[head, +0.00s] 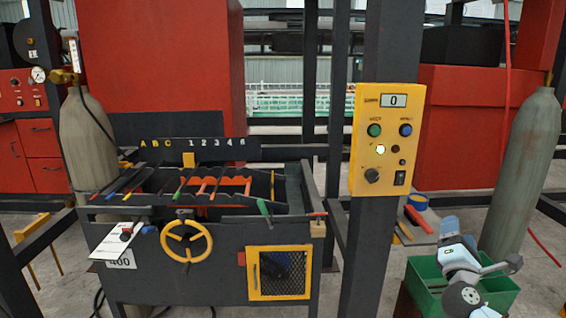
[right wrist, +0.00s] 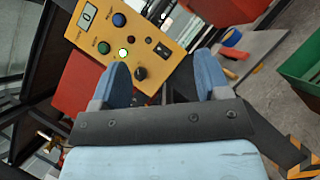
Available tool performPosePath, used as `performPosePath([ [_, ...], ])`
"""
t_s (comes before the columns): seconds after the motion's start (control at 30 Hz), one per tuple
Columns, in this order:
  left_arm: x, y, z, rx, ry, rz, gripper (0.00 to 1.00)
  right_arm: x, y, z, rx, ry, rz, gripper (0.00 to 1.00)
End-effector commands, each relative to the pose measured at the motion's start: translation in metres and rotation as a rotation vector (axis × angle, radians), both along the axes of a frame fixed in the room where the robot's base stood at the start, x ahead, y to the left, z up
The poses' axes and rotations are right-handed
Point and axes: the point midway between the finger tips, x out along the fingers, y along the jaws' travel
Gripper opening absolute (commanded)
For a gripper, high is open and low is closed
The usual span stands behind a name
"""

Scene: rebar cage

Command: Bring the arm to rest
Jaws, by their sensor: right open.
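My right gripper (head: 452,232) is in the lower right of the head view, in front of the green crate and to the right of the yellow control box (head: 387,140). In the right wrist view its two blue fingers (right wrist: 163,76) stand apart with nothing between them. Beyond the fingertips that view shows the control box (right wrist: 120,42), tilted in the picture, with its display reading 0, several buttons, a lit one and a dark knob. The fingers look apart from the box. My left gripper is not in view.
A green crate (head: 425,288) stands below and behind my right arm. A grey gas cylinder (head: 522,170) leans at the right. A dark bench with a yellow handwheel (head: 187,241) and several rods fills the left. A dark post (head: 372,250) carries the control box.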

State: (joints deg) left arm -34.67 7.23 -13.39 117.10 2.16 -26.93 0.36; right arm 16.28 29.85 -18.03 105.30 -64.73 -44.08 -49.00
Motion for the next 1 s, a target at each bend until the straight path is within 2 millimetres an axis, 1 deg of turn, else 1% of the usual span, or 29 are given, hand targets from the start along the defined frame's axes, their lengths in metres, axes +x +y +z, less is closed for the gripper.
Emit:
performPosePath([
  [0.03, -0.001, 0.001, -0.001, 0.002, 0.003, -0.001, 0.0, -0.001, -0.013, 0.005, -0.037, 0.0, -0.011, 0.69],
  [0.1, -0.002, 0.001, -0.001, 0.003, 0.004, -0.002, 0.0, -0.003, -0.028, 0.011, -0.082, -0.001, -0.023, 0.69],
  [0.13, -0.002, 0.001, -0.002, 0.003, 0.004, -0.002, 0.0, -0.005, -0.029, 0.003, -0.071, 0.013, -0.014, 0.69],
  [0.2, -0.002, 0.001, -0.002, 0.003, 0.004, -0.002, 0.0, -0.014, -0.022, -0.031, 0.033, 0.064, 0.043, 0.69],
  [0.27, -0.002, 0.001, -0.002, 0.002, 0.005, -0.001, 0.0, -0.021, -0.02, -0.054, 0.112, 0.1, 0.081, 0.69],
  [0.3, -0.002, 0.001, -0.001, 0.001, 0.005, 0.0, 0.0, -0.027, -0.018, -0.07, 0.167, 0.125, 0.106, 0.69],
  [0.37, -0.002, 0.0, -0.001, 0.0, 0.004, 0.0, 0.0, -0.037, -0.014, -0.095, 0.256, 0.165, 0.143, 0.69],
  [0.4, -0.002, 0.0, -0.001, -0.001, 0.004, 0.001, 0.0, -0.046, -0.011, -0.112, 0.321, 0.193, 0.166, 0.69],
  [0.47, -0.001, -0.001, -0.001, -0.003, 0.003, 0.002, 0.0, -0.061, -0.006, -0.141, 0.43, 0.24, 0.199, 0.69],
  [0.5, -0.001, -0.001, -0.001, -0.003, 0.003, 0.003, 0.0, -0.073, -0.002, -0.161, 0.512, 0.272, 0.22, 0.69],
  [0.57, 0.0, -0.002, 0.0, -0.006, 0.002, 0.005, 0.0, -0.095, 0.005, -0.193, 0.654, 0.327, 0.246, 0.69],
  [0.6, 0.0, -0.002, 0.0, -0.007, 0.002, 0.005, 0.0, -0.113, 0.011, -0.216, 0.76, 0.365, 0.26, 0.69],
  [0.67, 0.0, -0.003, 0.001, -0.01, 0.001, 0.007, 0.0, -0.143, 0.021, -0.248, 0.932, 0.421, 0.271, 0.69],
  [0.7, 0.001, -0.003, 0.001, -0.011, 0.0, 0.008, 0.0, -0.163, 0.026, -0.267, 1.044, 0.454, 0.27, 0.69],
  [0.77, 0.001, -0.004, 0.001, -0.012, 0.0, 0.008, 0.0, -0.191, 0.035, -0.289, 1.2, 0.493, 0.261, 0.69],
  [0.8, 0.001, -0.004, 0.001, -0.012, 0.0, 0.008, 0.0, -0.208, 0.04, -0.302, 1.295, 0.515, 0.249, 0.69],
  [0.87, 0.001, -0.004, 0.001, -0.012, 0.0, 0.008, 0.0, -0.233, 0.047, -0.318, 1.426, 0.542, 0.227, 0.69],
  [0.9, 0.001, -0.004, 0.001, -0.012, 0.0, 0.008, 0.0, -0.249, 0.052, -0.327, 1.507, 0.557, 0.21, 0.69],
  [1.0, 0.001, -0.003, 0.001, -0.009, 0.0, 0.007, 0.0, -0.286, 0.062, -0.345, 1.691, 0.585, 0.158, 0.69],
])
